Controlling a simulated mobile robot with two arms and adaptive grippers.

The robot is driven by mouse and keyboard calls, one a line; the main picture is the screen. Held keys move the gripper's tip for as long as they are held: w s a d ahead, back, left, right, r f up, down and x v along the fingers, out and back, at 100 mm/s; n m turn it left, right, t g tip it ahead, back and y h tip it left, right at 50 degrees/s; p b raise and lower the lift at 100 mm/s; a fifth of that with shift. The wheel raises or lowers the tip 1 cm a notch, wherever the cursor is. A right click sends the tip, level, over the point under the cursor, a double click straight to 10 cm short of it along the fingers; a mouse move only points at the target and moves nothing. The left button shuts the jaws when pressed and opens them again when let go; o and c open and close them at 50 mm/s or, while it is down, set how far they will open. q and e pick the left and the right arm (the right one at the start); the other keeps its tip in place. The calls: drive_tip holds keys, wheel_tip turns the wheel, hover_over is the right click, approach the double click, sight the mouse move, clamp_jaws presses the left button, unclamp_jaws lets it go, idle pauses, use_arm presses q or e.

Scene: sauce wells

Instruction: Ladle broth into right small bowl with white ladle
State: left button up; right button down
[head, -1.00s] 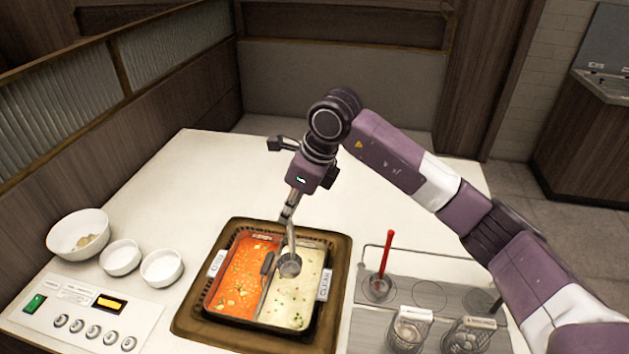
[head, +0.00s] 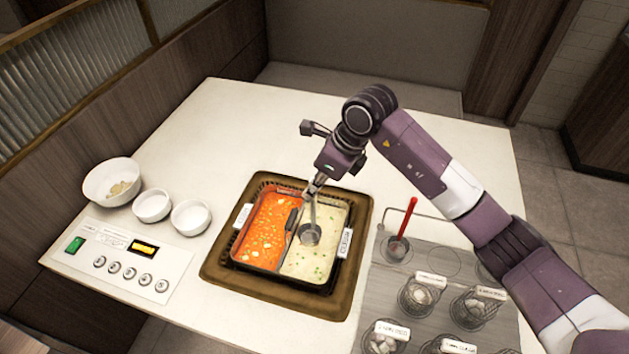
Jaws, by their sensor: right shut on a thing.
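The two-sided pot (head: 337,282) holds orange-red broth (head: 262,235) on the left and pale broth (head: 303,266) on the right. My right gripper (head: 314,185) is above the pot's far edge, shut on the pale handle of the white ladle (head: 311,236). The ladle hangs steeply, its grey cup at the pale broth beside the divider. I cannot tell how deep the cup sits or what it holds. The right small bowl (head: 191,218) is white, looks empty and stands left of the pot. My left gripper is not in view.
A left small bowl (head: 152,206) and a large bowl (head: 111,182) with pale pieces stand farther left. A control panel (head: 124,262) lies in front of them. A red ladle (head: 404,228) and several labelled jars (head: 425,296) are at right. The table behind the pot is clear.

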wheel_tip(320, 180, down, 3)
drive_tip(key=shift+r+b, duration=0.2)
drive_tip(key=shift+b, duration=0.7)
drive_tip(key=b, duration=0.5)
hover_over(314, 225)
drive_tip(key=w, duration=0.1)
wheel_tip(314, 225, down, 6)
drive_tip(key=shift+r, duration=0.1)
use_arm(q)
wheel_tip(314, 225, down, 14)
drive_tip(key=b, duration=0.6)
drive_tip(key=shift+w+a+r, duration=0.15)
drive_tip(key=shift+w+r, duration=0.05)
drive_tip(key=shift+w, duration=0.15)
use_arm(e)
wheel_tip(314, 225, down, 7)
drive_tip(key=shift+r+p, duration=2)
drive_tip(key=shift+r, duration=1.8)
use_arm(q)
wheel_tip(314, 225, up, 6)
drive_tip(key=p, duration=0.2)
use_arm(e)
drive_tip(key=shift+r, duration=2.05)
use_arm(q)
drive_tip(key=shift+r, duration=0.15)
use_arm(e)
drive_tip(key=shift+r, duration=0.15)
